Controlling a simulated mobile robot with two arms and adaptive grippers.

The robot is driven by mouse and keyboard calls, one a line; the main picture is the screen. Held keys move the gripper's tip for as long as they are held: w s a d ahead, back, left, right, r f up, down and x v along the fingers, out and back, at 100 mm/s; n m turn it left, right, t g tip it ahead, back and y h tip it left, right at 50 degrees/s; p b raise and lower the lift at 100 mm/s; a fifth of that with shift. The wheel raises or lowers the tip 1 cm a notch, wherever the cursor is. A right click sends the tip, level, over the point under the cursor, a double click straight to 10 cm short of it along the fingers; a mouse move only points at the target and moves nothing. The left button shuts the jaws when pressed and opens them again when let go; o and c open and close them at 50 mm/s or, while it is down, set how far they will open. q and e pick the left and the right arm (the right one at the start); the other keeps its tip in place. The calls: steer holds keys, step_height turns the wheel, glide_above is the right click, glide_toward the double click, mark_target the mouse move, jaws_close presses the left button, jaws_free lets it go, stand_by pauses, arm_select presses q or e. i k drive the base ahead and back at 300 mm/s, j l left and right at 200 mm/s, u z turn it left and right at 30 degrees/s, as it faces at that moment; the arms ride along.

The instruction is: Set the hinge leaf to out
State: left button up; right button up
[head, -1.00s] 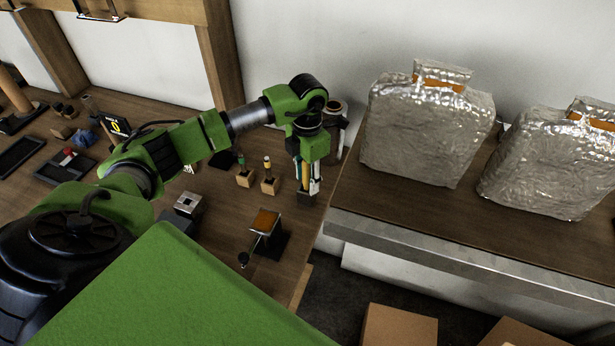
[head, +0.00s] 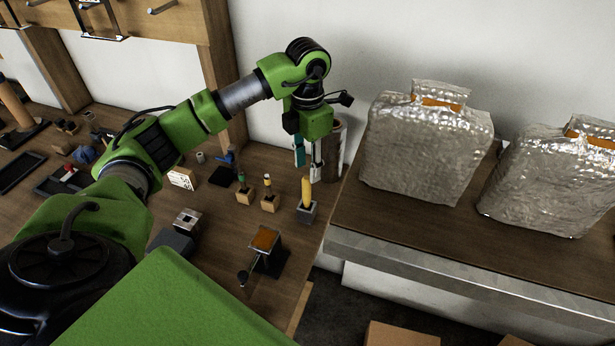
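I cannot pick out a hinge leaf with certainty. A small stand with an orange-brown top plate (head: 265,238), a black base and a knobbed rod sits near the right end of the wooden bench; it may be the hinge piece. My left gripper (head: 308,166) points down above the bench's back right corner, behind that stand. Its fingers look apart and seem empty. A yellow handle (head: 307,190) stands upright in a grey block just below it. My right gripper is not in view.
Two small wooden blocks (head: 245,196) with upright pieces stand left of the yellow handle. A dark cylinder (head: 334,150) stands close behind the gripper. Silvery bags (head: 425,145) fill the shelf at right. A metal-topped block (head: 187,220) sits near my forearm.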

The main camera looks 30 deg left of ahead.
mark_target(255, 270)
steer(key=k, duration=2)
